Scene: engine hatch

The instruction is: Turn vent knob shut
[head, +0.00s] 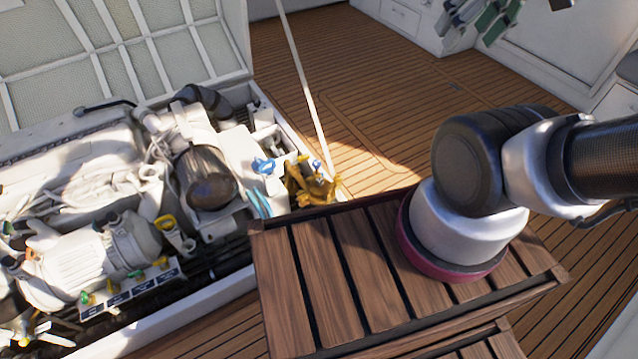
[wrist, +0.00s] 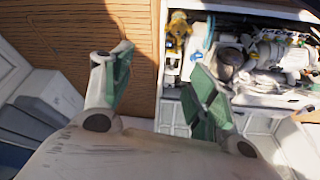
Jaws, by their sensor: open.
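Several small knobs show in the open engine hatch in the head view. A blue knob (head: 263,166) sits on a white housing beside a brass-coloured fitting (head: 312,183). Small green and yellow handles (head: 88,298) line a labelled strip at the front. No readable label tells me which one is the vent knob. My gripper (wrist: 160,66) is open and empty in the wrist view, its green-padded fingers wide apart. It also shows at the top of the head view (head: 473,22), well away from the hatch.
The hatch lid (head: 120,45) stands open behind the engine, with a pale prop rod (head: 305,85) at its right. A slatted wooden step (head: 335,270) lies right of the hatch, below my arm. Wooden deck (head: 375,75) is clear behind. White cabinets stand at the upper right.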

